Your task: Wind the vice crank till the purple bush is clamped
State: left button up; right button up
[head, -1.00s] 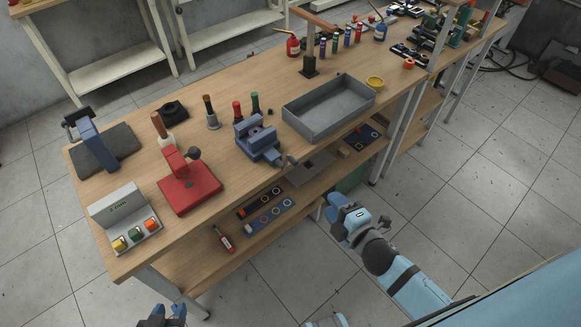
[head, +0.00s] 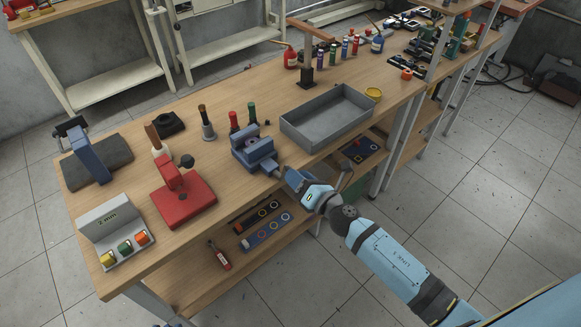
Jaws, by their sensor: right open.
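The blue vice (head: 252,150) stands at the front edge of the workbench, near its middle. Its crank side faces me, and my right gripper (head: 286,174) is right there, largely covering the crank. The right gripper is open; whether its fingers are around the crank or only beside it I cannot tell. I cannot make out the purple bush in the vice's jaws at this size.
A grey tray (head: 290,126) stands just right of the vice. Left of it are a red press (head: 186,201), a grey box with coloured buttons (head: 108,220) and several upright handled tools. A lower shelf (head: 190,276) holds a blue strip (head: 252,238) and a red tool (head: 221,256).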

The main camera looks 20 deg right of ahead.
aim_at(284, 173)
jog(key=shift+x, duration=1.7)
grip_shut()
jog(key=shift+f+m, duration=0.15)
jog(key=shift+m, duration=0.15)
